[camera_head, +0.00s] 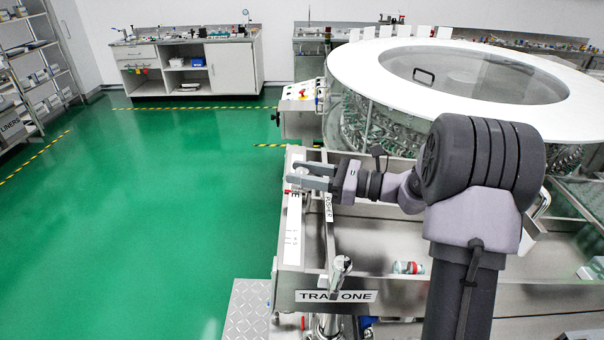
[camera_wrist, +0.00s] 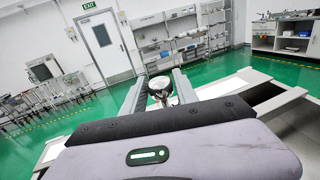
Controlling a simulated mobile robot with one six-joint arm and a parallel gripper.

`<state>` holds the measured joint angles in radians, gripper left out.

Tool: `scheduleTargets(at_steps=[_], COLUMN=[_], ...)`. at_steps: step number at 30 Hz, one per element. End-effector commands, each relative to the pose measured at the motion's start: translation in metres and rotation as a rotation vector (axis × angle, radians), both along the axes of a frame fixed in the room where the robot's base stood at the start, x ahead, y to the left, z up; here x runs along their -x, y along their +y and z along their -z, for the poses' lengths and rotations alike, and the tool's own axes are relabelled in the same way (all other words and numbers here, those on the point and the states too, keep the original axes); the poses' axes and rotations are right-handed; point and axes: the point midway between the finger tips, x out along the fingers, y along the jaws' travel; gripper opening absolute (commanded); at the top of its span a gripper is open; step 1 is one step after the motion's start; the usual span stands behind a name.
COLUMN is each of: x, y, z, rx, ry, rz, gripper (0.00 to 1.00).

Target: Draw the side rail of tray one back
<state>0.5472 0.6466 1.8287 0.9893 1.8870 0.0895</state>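Tray one is the steel tray (camera_head: 288,262) at the front, with a "TRAY ONE" label (camera_head: 337,296) on its front face. A long side rail (camera_head: 293,228) with a pale strip runs along its left edge. My gripper (camera_head: 300,176) is over the far part of this left edge, pointing left. In the wrist view, its two fingers stand apart on either side of a round metal knob (camera_wrist: 161,87). I see no clear contact between the fingers and the knob. The foot of the knob is hidden behind my gripper body.
A large round washer (camera_head: 350,75) with a white top and glass lid stands behind the tray. A control box (camera_head: 300,108) is at its left. A red-capped vial (camera_head: 408,267) lies in the tray area. Green floor (camera_head: 150,220) is clear on the left.

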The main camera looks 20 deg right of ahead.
Motion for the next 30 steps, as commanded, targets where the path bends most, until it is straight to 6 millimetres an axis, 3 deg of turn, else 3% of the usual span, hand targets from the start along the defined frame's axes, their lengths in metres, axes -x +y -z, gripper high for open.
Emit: scheduleTargets(at_steps=[2,12,24,30], x=[0.000,0.003,0.056,0.066], y=[0.000,-0.004,-0.087,-0.101], z=[0.000,0.000,-0.001,0.000], rx=[0.000,-0.001,0.000,-0.001], ry=[0.000,0.001,0.001,0.001], rz=[0.000,0.000,0.003,-0.001], gripper=[0.52,0.52,0.52,0.52])
